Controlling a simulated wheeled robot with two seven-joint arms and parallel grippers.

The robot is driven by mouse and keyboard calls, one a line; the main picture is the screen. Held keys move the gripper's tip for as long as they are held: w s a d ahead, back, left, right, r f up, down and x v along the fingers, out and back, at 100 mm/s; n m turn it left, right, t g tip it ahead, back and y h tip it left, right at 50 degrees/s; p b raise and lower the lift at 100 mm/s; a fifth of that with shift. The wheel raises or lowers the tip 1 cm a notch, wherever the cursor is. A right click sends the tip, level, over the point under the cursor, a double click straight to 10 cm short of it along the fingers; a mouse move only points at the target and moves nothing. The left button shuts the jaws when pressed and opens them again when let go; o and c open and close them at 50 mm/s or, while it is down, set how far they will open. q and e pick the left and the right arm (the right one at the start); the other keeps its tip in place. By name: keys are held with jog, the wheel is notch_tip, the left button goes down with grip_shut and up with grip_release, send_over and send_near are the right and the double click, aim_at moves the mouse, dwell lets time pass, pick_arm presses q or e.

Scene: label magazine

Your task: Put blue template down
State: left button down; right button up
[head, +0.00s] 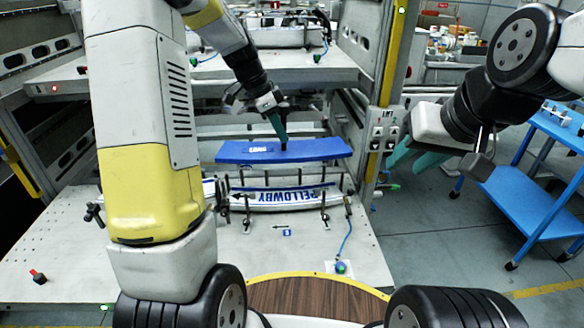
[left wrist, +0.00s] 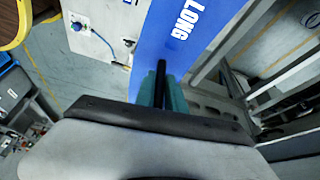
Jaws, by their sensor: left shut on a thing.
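The blue template (head: 320,149) is a long, slightly curved board with white lettering. In the head view it hangs above and behind the white part marked PELLOWBY (head: 290,197). My left gripper (head: 280,136) is shut on the template's dark handle from above. In the left wrist view, the teal fingers (left wrist: 160,92) close around that handle, and the blue board (left wrist: 160,45) shows the word LONG. The template's far underside is hidden, so I cannot tell whether it touches anything. My right gripper (head: 415,158) is empty, its teal fingers apart, right of the rack post.
The PELLOWBY part sits on black clamp posts (head: 325,205) on the light lower shelf (head: 210,270). A rack post (head: 388,100) stands to the right. An upper shelf (head: 300,62) is behind. A blue cart (head: 530,200) stands at far right. The shelf's front is largely free.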

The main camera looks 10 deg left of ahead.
pick_arm(q)
notch_tip(320, 180, down, 10)
jog(key=shift+w+r, duration=0.1)
dwell(0.4)
jog(key=c, duration=1.4)
grip_release()
